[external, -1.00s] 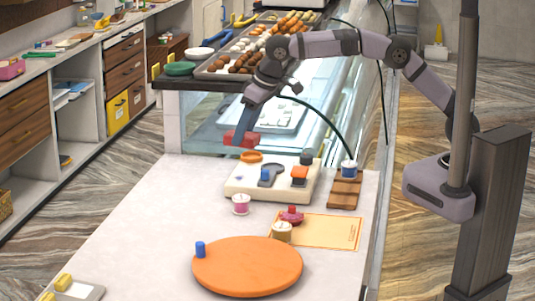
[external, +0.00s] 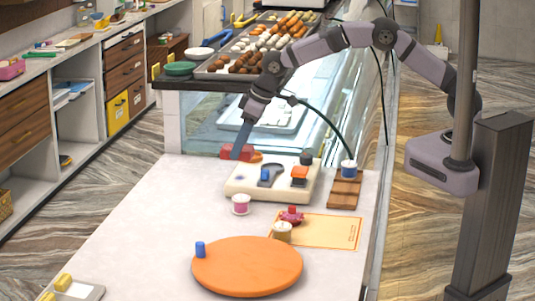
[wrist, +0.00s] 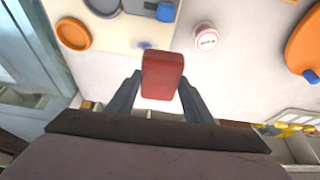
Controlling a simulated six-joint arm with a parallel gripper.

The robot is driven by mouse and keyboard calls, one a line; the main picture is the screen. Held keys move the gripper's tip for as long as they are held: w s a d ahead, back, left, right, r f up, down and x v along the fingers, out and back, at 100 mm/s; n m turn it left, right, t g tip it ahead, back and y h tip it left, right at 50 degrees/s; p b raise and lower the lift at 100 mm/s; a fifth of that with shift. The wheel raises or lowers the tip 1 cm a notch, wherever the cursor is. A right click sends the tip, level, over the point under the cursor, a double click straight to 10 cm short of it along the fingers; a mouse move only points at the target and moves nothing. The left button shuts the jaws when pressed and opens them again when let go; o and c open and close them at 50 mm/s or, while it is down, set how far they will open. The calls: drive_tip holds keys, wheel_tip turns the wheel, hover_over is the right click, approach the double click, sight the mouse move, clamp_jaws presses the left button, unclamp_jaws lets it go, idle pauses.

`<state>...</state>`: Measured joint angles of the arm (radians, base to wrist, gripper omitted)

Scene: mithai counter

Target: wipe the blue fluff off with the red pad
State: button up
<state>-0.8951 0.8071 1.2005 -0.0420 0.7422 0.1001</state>
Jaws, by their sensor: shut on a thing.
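My gripper (wrist: 157,92) is shut on the red pad (wrist: 163,76), which stands out between the fingers in the wrist view. In the external view the red pad (external: 228,152) is partly hidden by my gripper (external: 242,150), low at the back left edge of the cream board (external: 238,185). The blue fluff (wrist: 146,44) is a small smudge near the board's edge in the wrist view, just above and left of the pad. I cannot tell whether the pad touches the surface. I cannot make out the fluff in the external view.
An orange round board (external: 246,268) lies nearer.

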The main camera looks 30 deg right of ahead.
drive_tip(key=shift+w+a+r+n, duration=0.1)
drive_tip(key=shift+w+a+n, duration=0.05)
drive_tip(key=shift+a+n, duration=0.15)
drive_tip(key=shift+d, duration=0.1)
wheel_tip(320, 180, down, 8)
drive_tip(key=b, duration=0.5)
drive_tip(key=shift+f+b, duration=0.2)
drive_tip(key=shift+b, duration=0.1)
drive_tip(key=shift+w+d+r, duration=0.1)
drive_tip(key=shift+w+d, duration=0.15)
drive_tip(key=shift+d, duration=0.05)
drive_tip(key=shift+c, duration=0.3)
drive_tip(key=shift+w+d, duration=2.35)
drive_tip(key=shift+d, duration=0.1)
drive_tip(key=shift+s+a, duration=2.65)
wheel_tip(320, 180, up, 2)
drive_tip(key=shift+a+r+p, duration=0.15)
drive_tip(key=shift+r+p, duration=0.05)
drive_tip(key=shift+p, duration=0.55)
drive_tip(key=shift+r+p, duration=2.05)
drive_tip(key=shift+r, duration=0.9)
